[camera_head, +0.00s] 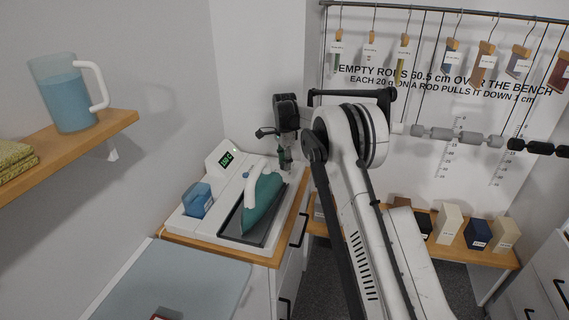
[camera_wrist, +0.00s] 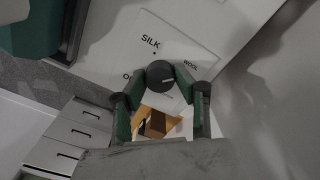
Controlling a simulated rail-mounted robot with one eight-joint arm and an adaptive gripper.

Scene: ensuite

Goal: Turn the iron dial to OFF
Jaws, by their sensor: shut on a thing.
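The dark round dial (camera_wrist: 159,74) sits on a pale panel (camera_wrist: 118,50) in the wrist view. The panel shows SILK above the dial, WOOL to its upper right and a partly hidden label starting with O to its lower left. A short light mark on the dial points right. My gripper (camera_wrist: 160,77) is shut on the dial, with one green fingertip at each side. In the head view my gripper (camera_head: 285,158) reaches down at the back of the white ironing station, and the dial is hidden. The teal iron (camera_head: 263,202) rests on its dark plate beside the gripper.
The station has a lit green display (camera_head: 226,159) and a blue water tank (camera_head: 198,200). A wall shelf (camera_head: 80,150) holds a blue jug (camera_head: 68,92). Hanging rods (camera_head: 455,135) are to the right. A low bench (camera_head: 500,258) carries several blocks.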

